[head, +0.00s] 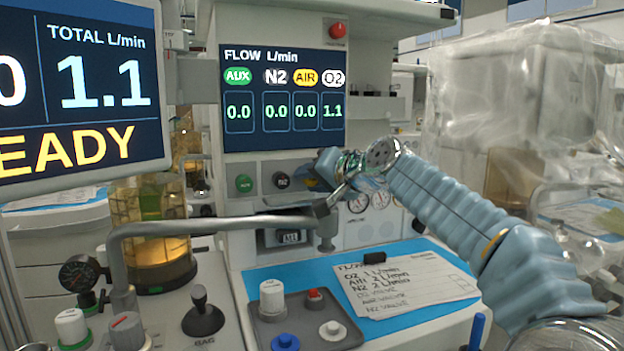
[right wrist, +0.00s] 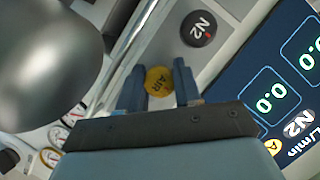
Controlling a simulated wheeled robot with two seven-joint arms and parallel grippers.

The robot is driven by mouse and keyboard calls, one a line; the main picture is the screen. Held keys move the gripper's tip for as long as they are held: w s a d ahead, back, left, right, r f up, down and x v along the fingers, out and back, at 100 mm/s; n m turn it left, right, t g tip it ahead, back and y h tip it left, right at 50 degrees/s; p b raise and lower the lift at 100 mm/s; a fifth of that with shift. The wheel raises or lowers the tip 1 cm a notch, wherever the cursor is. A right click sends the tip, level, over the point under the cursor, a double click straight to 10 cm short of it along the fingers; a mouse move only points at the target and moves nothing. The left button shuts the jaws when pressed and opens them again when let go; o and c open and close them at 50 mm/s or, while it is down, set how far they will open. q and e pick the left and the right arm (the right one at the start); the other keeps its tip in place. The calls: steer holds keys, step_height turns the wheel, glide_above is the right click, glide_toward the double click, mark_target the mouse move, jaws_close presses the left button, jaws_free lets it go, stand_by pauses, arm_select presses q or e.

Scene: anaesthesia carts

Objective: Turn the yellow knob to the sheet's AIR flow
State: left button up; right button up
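The yellow AIR knob (right wrist: 158,80) shows in the right wrist view between the two fingers of my right gripper (right wrist: 159,86). The fingers stand apart on either side of it; I cannot tell whether they touch it. In the head view my right gripper (head: 332,170) is at the knob panel and mostly hides this knob. The flow display (head: 284,140) reads AUX 0.0, N2 0.0, AIR 0.0 and O2 1.1. The paper sheet (head: 440,285) lists O2 1 L/min, AIR 2 L/min and N2 2 L/min. My left gripper is not in view.
The black N2 knob (head: 282,180) and green AUX knob (head: 244,183) sit left of my gripper. A bent grey metal pipe (head: 215,224) crosses in front below them. A grey tray (head: 265,325) with several small knobs stands on the blue mat (head: 405,250).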

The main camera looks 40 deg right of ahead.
steer(key=c, duration=0.3)
steer(key=shift+c, duration=0.2)
